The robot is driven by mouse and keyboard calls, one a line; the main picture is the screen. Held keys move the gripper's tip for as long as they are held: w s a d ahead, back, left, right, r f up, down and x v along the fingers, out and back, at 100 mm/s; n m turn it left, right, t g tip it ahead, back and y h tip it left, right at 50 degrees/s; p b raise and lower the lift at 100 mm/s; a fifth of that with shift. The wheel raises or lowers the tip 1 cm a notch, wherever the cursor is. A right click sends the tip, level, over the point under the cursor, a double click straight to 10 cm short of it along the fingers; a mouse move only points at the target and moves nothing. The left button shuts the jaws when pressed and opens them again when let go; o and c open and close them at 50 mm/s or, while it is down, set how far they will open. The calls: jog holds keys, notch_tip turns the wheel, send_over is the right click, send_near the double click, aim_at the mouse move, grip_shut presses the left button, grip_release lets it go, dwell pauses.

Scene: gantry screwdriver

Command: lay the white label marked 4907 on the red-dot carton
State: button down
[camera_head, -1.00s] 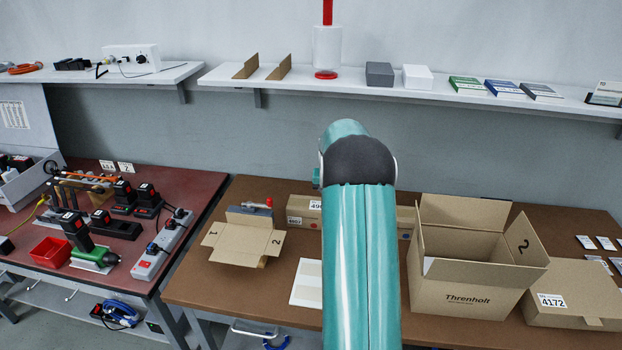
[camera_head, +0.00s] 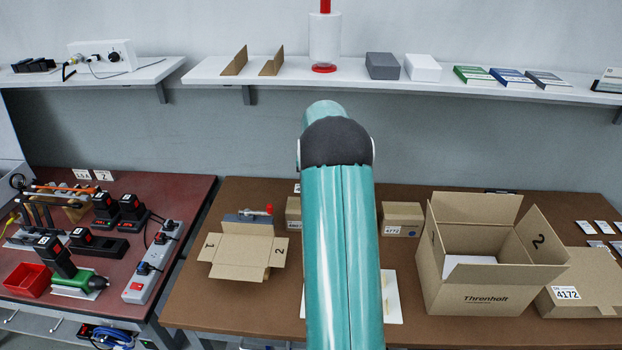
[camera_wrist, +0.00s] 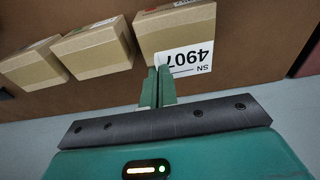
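The white label marked 4907 (camera_wrist: 188,58) shows upside down in the wrist view, overlapping the lower edge of a carton (camera_wrist: 178,28). My gripper (camera_wrist: 158,72) has its fingers close together at the label's edge and appears shut on it. I cannot tell whether the label touches the carton. Two more cartons (camera_wrist: 97,50) (camera_wrist: 28,69) stand beside that one. In the head view, part of a carton (camera_head: 293,207) shows left of my arm, and a carton labelled 4772 (camera_head: 401,212) stands right of it. My arm hides the gripper there. No red dot shows clearly now.
A large open box marked Threnholt (camera_head: 485,300) and a carton labelled 4172 (camera_head: 590,275) stand to the right. An open small carton (camera_head: 243,248) lies left. A shelf (camera_head: 300,80) with several items runs above. Bare brown table (camera_head: 200,305) lies front left.

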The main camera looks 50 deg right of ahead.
jog(key=shift+w+f, duration=0.1)
jog(key=shift+f, duration=0.2)
jog(key=shift+s+f, duration=0.25)
jog(key=shift+f, duration=0.35)
jog(key=shift+w+f, duration=0.15)
jog(key=shift+f, duration=2.15)
jog(key=shift+f, duration=0.25)
jog(key=c, duration=1.6)
grip_release()
jog(key=shift+r, duration=0.15)
jog(key=r, duration=0.9)
jog(key=s+a+r, duration=0.1)
jog(key=r, duration=0.3)
jog(key=shift+a+r, duration=0.1)
jog(key=shift+r, duration=0.1)
